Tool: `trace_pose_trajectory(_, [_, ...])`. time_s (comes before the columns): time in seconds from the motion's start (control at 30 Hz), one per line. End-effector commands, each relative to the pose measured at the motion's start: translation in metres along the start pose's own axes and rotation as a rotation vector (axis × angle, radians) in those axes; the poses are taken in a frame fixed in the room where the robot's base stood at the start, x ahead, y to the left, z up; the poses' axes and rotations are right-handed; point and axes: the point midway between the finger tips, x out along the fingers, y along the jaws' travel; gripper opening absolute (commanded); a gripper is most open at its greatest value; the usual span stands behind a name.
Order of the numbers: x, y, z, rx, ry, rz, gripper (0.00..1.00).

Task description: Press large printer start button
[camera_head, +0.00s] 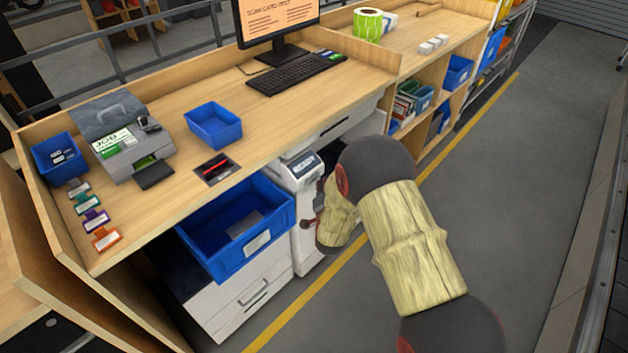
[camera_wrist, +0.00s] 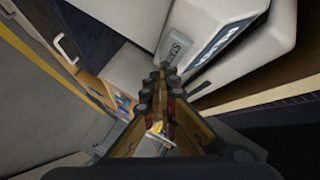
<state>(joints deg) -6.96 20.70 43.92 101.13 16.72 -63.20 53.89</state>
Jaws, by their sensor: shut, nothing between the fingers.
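The large printer (camera_head: 306,252) is a white machine under the counter, with a dark display reading READY (camera_head: 304,166). My arm hides part of its front in the head view. In the wrist view its white panel (camera_wrist: 205,15) fills the top, with a grey start button (camera_wrist: 177,44) beside the dark display (camera_wrist: 222,40). The button's lettering is partly legible and tilted. My gripper (camera_wrist: 162,75) is shut and empty, its fingertips just below the button in the picture. I cannot tell whether they touch the panel. In the head view my gripper (camera_head: 310,222) shows small beside the printer front.
A blue bin (camera_head: 276,246) sits on a white drawer unit (camera_head: 235,312) left of the printer. The counter (camera_head: 262,118) above carries a small printer (camera_head: 135,150), a blue tray (camera_head: 214,125) and a keyboard (camera_head: 297,72). The grey floor (camera_head: 520,170) to the right is clear.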

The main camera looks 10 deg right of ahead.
Motion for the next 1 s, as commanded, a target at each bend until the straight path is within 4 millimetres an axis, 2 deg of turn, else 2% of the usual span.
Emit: trace_pose_trajectory(1.0, [0.0070, -0.0056, 0.0052, 0.000, 0.000, -0.001, 0.00])
